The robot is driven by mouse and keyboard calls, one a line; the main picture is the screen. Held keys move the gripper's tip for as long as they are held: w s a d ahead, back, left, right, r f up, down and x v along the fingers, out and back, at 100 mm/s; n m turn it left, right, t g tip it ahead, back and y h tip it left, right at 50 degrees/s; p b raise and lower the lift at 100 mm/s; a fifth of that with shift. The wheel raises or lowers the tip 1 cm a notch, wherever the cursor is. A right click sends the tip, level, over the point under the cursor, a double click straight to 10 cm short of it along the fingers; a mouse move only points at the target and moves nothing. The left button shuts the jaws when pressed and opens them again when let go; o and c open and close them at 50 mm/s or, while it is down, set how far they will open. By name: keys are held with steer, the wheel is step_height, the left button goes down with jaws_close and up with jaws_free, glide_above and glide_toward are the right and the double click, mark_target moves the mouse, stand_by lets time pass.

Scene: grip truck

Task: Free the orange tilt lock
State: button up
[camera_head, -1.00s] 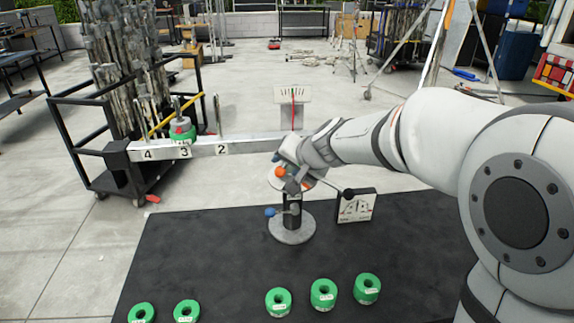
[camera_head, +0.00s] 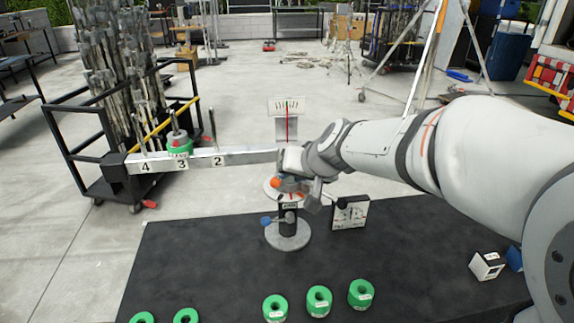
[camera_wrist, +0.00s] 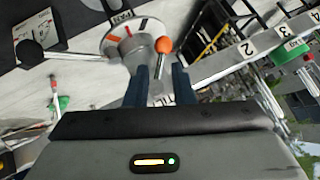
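The orange tilt lock (camera_head: 275,183) is a round orange knob at the hub of a balance stand (camera_head: 288,236), just left of my gripper (camera_head: 301,187) in the head view. In the wrist view the orange knob (camera_wrist: 163,45) lies just beyond my fingertips (camera_wrist: 160,70), on a thin grey lever that runs back between the dark fingers. The fingers are apart, with a visible gap around the lever; I see no grip on the knob. My wrist partly hides the hub and the right part of the numbered beam (camera_head: 205,160).
A blue knob (camera_head: 266,221) sticks out low on the stand, and a black-tipped lever with a dial plate (camera_head: 350,212) is to the right. Green ring weights (camera_head: 319,300) lie on the black mat (camera_head: 215,265). Another green weight (camera_head: 179,146) sits on the beam near 3.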

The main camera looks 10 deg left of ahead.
steer(key=r+n+p, duration=0.1)
steer(key=n+p, duration=0.1)
steer(key=n, duration=0.1)
steer(key=s+n+h+p, duration=0.1)
steer(key=n+p, duration=0.1)
steer(key=n, duration=0.1)
steer(key=s+r+n+p, duration=0.1)
steer(key=n+p, duration=0.1)
steer(key=n, duration=0.2)
steer(key=shift+s+a+r+h, duration=0.2)
steer(key=shift+a+r+h, duration=0.1)
steer(key=shift+h, duration=0.1)
jaws_close()
step_height(320, 180, up, 3)
steer(key=s+a+n+h+p, duration=0.1)
steer(key=s+n+p, duration=0.1)
steer(key=n+p, duration=0.8)
steer(key=n+b, duration=0.5)
steer(key=n, duration=0.4)
glide_toward(278, 180)
step_height(278, 180, down, 3)
steer(key=a, duration=0.2)
steer(key=shift+w+f+p, duration=0.3)
steer(key=shift+w, duration=0.3)
steer(key=shift+w+f+p, duration=0.25)
steer(key=shift+w, duration=0.35)
steer(key=shift+w+d+f, duration=0.15)
steer(key=shift+w+f, duration=0.1)
steer(key=shift+w, duration=0.3)
steer(key=shift+d+f, duration=0.1)
